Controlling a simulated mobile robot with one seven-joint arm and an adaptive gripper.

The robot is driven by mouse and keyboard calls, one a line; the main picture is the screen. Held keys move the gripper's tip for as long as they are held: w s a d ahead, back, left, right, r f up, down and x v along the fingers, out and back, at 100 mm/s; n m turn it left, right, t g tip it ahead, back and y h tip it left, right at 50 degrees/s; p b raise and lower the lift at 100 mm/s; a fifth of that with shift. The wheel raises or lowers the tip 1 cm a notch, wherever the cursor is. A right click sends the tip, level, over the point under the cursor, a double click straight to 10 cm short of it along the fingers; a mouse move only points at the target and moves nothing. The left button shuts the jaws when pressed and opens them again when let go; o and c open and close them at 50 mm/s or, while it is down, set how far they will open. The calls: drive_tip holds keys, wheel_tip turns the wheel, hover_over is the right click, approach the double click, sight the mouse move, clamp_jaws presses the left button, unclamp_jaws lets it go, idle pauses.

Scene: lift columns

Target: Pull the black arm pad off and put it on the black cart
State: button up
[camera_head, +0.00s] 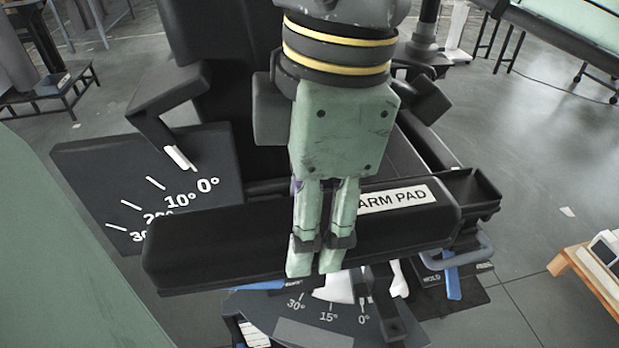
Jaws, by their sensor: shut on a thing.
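The black arm pad (215,238) is a long padded bar lying across the middle of the view, with a white "ARM PAD" label near its right end. My green gripper (316,262) reaches down over the pad, right of its middle. Its two fingers are close together and shut on the pad. The fingers and my wrist hide part of the pad and its label. Whether the pad is clear of its mount cannot be told. I cannot make out the black cart for certain.
An angle plate (85,172) stands behind the pad's left end, and a second dial (285,312) lies below it. A small black tray (472,188) adjoins the pad's right end. A wooden stand (575,270) is at the right edge. Grey floor (540,150) is open between.

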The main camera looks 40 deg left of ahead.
drive_tip(key=shift+r+p, duration=0.5)
idle(0.5)
drive_tip(key=shift+r+p, duration=2.35)
drive_tip(key=shift+r, duration=1)
drive_tip(key=shift+f, duration=0.1)
wheel_tip(320, 180, down, 7)
drive_tip(key=b, duration=0.7)
drive_tip(key=shift+f+b, duration=0.2)
drive_tip(key=shift+b, duration=0.2)
drive_tip(key=shift+r, duration=0.1)
drive_tip(key=shift+s, duration=0.1)
